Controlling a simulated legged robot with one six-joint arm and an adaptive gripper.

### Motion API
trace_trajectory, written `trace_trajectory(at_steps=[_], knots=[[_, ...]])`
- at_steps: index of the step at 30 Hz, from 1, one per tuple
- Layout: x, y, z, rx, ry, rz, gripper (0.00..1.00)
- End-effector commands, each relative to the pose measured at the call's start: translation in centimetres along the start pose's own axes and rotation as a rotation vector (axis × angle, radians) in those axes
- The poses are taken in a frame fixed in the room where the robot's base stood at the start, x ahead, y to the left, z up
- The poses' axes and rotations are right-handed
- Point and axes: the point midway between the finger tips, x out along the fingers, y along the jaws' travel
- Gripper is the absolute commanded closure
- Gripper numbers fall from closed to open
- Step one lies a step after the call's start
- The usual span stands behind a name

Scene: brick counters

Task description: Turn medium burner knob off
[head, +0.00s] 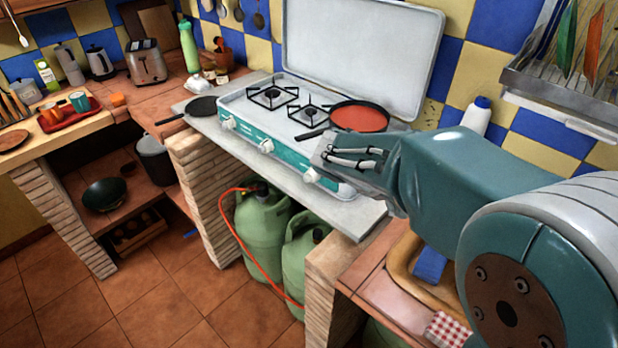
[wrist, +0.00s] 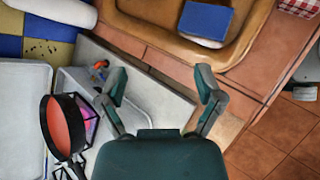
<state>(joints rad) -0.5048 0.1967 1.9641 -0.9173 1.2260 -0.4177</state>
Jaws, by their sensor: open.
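The white and teal gas stove (head: 255,134) stands on the grey counter with its lid (head: 360,45) raised. Three white knobs sit along its front: a left knob (head: 229,123), a middle knob (head: 266,146) and a right knob (head: 311,175). I cannot tell which belongs to the medium burner. A pan (head: 359,116) with a red inside is on the right burner. My gripper (head: 332,155) is just above and beside the right knob, at the stove's right end. In the wrist view its two fingers (wrist: 160,80) are spread and empty. No knob is clear there.
A small black pan (head: 201,106) lies left of the stove. Green gas bottles (head: 262,222) with an orange hose stand below. A white bottle (head: 476,115) is behind my arm, and a dish rack (head: 560,85) hangs at upper right. A blue sponge (wrist: 207,20) is in a wooden tray.

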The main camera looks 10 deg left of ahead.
Motion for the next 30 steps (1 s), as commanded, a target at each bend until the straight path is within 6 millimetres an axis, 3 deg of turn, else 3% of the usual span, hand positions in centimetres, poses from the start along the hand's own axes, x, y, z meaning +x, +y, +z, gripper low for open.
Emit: trace_trajectory(at_steps=[1,9,15,18,23,30], knots=[[-0.1,0.6,-2.4,-0.090,-0.037,0.047,0.14],[-2.3,2.8,-14.6,-0.509,-0.249,0.338,0.14],[-4.9,1.3,-24.6,-0.767,-0.415,0.574,0.14],[-6.0,0.2,-28.2,-0.850,-0.480,0.668,0.14],[-6.9,-1.0,-30.9,-0.913,-0.534,0.750,0.14],[-5.5,0.5,-30.9,-0.918,-0.542,0.758,0.14]])
